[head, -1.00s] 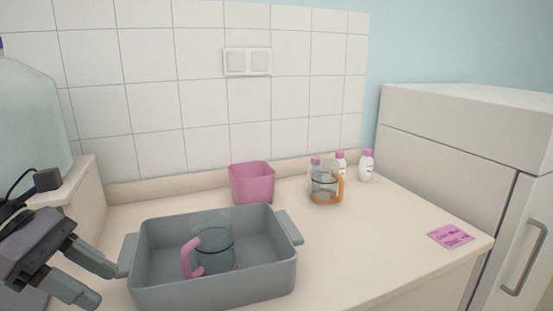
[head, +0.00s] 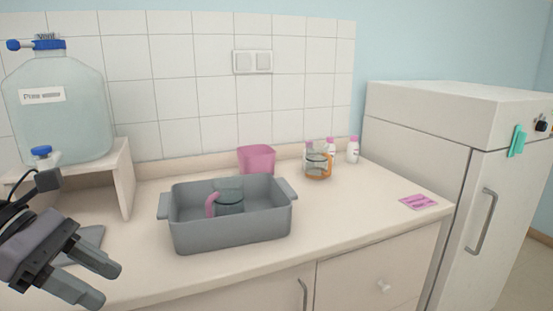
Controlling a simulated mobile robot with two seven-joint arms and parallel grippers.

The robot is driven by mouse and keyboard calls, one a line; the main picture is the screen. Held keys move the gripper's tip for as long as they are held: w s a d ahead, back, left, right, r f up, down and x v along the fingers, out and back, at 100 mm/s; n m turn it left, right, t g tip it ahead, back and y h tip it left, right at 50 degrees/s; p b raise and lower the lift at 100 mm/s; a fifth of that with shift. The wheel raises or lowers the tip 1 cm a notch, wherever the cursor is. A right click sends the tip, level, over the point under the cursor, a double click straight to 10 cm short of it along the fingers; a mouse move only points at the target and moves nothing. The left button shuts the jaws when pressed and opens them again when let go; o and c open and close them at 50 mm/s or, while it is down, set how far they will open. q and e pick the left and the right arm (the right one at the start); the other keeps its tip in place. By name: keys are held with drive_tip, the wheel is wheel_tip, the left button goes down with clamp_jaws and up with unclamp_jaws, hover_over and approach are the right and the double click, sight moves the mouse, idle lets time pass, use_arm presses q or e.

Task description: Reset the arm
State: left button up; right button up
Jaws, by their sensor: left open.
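My left gripper (head: 98,278) is at the lower left of the head view, open and empty, with its two fingers apart. It is in front of and to the left of the grey tray (head: 270,228), clear of it in the picture. In the tray stands a glass beaker (head: 231,200) with a pink handle. My right gripper is out of view.
A pink bin (head: 257,158) stands behind the tray. A glass jug (head: 317,166) with an orange handle and several pink-capped bottles (head: 353,150) stand at the back. A pink card (head: 419,202) lies right. A large water container (head: 58,115) stands left; a fridge (head: 418,150) right.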

use_arm(q)
drive_tip(key=d+n+t+h, duration=0.2)
drive_tip(key=d+n+h, duration=0.7)
drive_tip(key=d+h, duration=0.1)
drive_tip(key=w+a+f+n+t+y+p, duration=0.1)
drive_tip(key=a+f+n+t+y, duration=0.2)
drive_tip(key=f+n+t+y, duration=1)
drive_tip(key=w+a+f+n+t+y+p, duration=0.1)
drive_tip(key=a+f+n, duration=0.4)
drive_tip(key=n, duration=1.5)
drive_tip(key=s+d+f+n+g+y, duration=0.1)
drive_tip(key=s+f+n+g, duration=0.2)
drive_tip(key=s+f, duration=0.3)
drive_tip(key=s+d+f+n+g+y, duration=0.1)
drive_tip(key=s+f+n, duration=0.4)
drive_tip(key=f, duration=0.6)
drive_tip(key=s+g+y, duration=0.1)
drive_tip(key=g, duration=0.1)
drive_tip(key=shift+s+d+f+g, duration=0.15)
drive_tip(key=shift+d+f+g, duration=0.15)
drive_tip(key=shift+g, duration=0.1)
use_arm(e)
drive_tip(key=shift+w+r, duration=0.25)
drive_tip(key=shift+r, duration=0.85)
